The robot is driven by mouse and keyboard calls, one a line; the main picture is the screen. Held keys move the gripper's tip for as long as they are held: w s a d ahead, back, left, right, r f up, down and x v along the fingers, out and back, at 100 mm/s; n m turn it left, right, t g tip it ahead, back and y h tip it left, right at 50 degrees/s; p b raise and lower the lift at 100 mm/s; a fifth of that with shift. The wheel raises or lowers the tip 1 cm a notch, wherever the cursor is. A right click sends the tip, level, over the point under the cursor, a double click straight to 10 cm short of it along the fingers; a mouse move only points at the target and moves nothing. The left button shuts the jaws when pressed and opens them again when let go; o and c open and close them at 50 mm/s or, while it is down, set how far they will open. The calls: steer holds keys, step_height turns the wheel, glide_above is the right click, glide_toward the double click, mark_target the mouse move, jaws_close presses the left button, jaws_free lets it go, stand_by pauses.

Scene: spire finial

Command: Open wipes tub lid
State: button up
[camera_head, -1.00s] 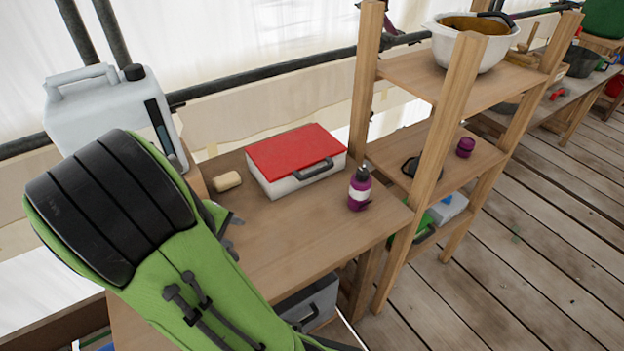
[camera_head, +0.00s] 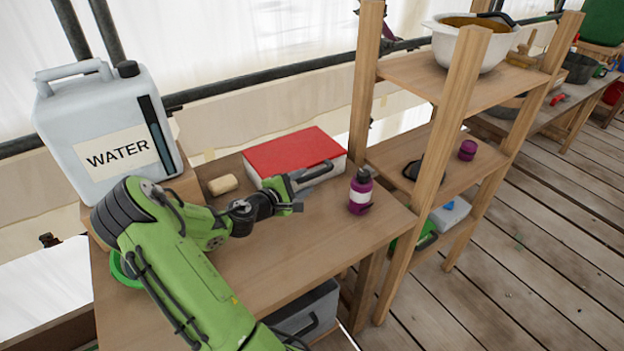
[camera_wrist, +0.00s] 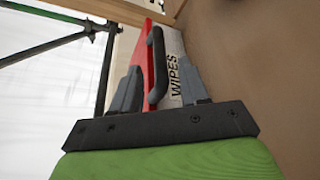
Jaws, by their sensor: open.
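The wipes tub, a white box (camera_wrist: 175,45) marked WIPES with a red lid (camera_head: 290,152), sits on the wooden bench. Its lid is shut. A dark grey handle (camera_head: 312,172) is on its front side. My gripper (camera_head: 295,190) is in front of the tub, near its handle. In the wrist view my gripper (camera_wrist: 158,85) is open, and the handle (camera_wrist: 157,60) lies ahead between the two fingers. I cannot tell if either finger touches the handle. In the head view my gripper hides much of the tub's front.
A purple bottle (camera_head: 361,192) stands right of the tub, close to my gripper. A tan cylindrical block (camera_head: 223,184) lies to the left. A white water canister (camera_head: 110,130) stands at the back left. A wooden shelf (camera_head: 440,120) rises at the right. The front of the bench is mostly clear.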

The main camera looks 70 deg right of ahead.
mark_target(309, 178)
steer(key=x, duration=0.5)
steer(key=shift+c, duration=0.3)
jaws_close()
